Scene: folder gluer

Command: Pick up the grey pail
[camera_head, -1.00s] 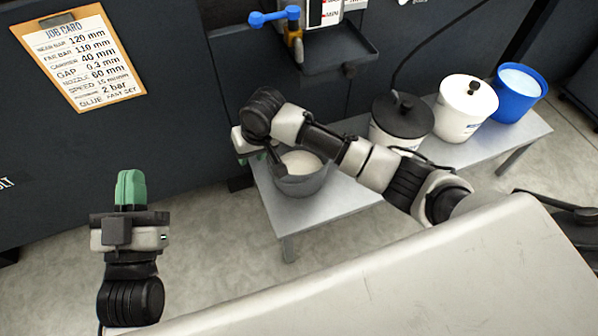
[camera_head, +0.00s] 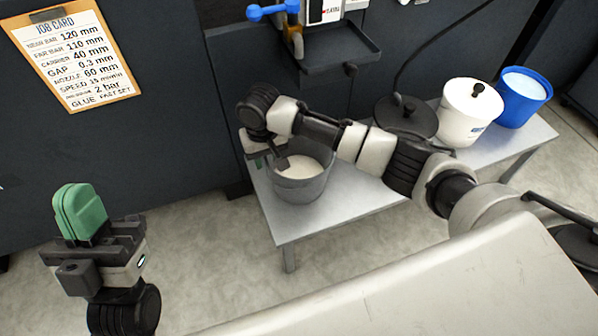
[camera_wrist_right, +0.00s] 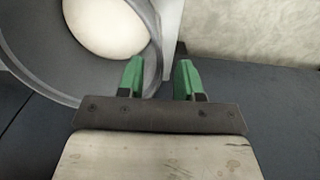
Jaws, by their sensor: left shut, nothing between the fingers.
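The grey pail (camera_head: 300,188) holds a pale white content and stands on the left end of a low metal bench. It also shows in the right wrist view (camera_wrist_right: 85,92), at the upper left. My right gripper (camera_wrist_right: 160,75) is open, its green fingers apart; the pail's rim and wall lie at the left finger, and one wall edge appears between the fingers. I cannot tell whether they touch. In the head view my right gripper's fingers are mostly hidden by its wrist, at the pail's left rim. My left gripper (camera_head: 80,211) is shut and empty, far left of the pail.
On the metal bench (camera_head: 330,208) a black-lidded pail (camera_head: 405,118), a white lidded pail (camera_head: 466,112) and a blue pail (camera_head: 523,97) stand to the right. A dark machine wall with a small tray (camera_head: 338,55) rises behind. A pale surface (camera_head: 420,290) fills the front.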

